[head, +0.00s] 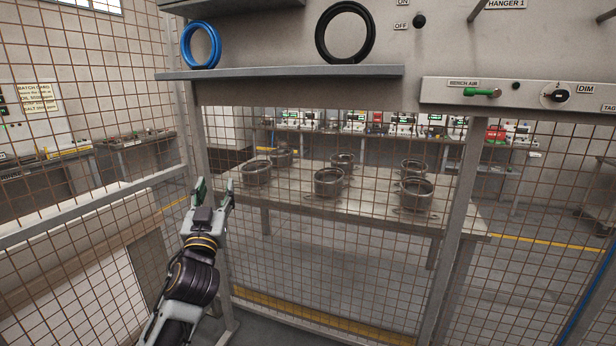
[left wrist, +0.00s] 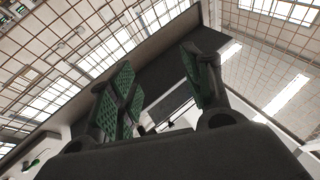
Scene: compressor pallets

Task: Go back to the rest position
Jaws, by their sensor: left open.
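My left gripper (head: 213,190) is raised at the lower left of the head view, in front of the wire mesh. Its fingers point up and stand apart, with nothing between them. In the left wrist view the gripper (left wrist: 160,95) shows green textured finger pads spread wide, with windows and ceiling lights beyond. My right gripper is not in either view.
A shelf (head: 280,73) above holds a blue ring (head: 186,46) and a black ring (head: 321,36). A control panel (head: 520,95) with a green lever (head: 481,92) is at the right. Behind the mesh, a table (head: 290,187) carries several metal pots.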

